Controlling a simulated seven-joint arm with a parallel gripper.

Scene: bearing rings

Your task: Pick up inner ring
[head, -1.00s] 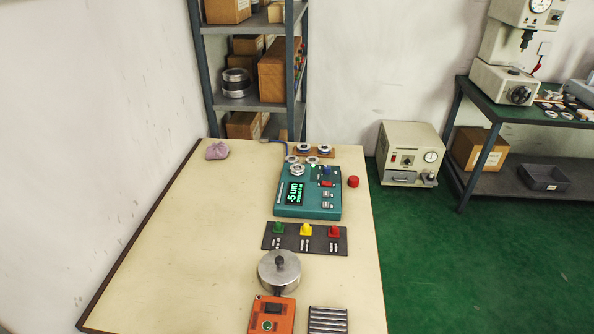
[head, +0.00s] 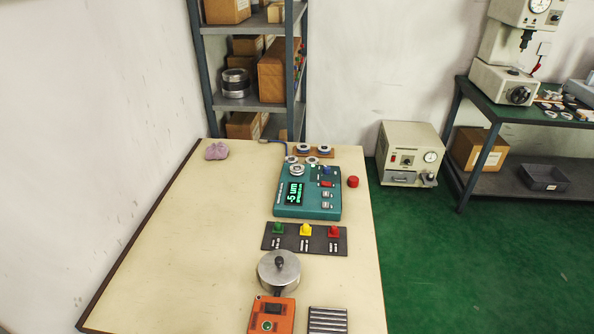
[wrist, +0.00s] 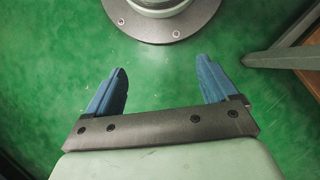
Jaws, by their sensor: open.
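Several small metal rings show in the head view at the far end of the table, and I cannot tell which is the inner ring. One ring (head: 297,170) sits on the teal gauge (head: 308,206), with two more rings (head: 312,161) at its back edge. Two further rings (head: 303,148) sit on a brown holder (head: 328,154) behind it. My gripper (wrist: 162,82) shows only in the wrist view, with its two blue fingers wide apart and nothing between them. It is above the green floor, away from the rings.
A plate with green, yellow and red blocks (head: 305,238), a round metal pot (head: 278,272), an orange box (head: 272,315) and a ribbed grey block (head: 327,320) line the table's right side. A purple cloth (head: 216,151) lies far left.

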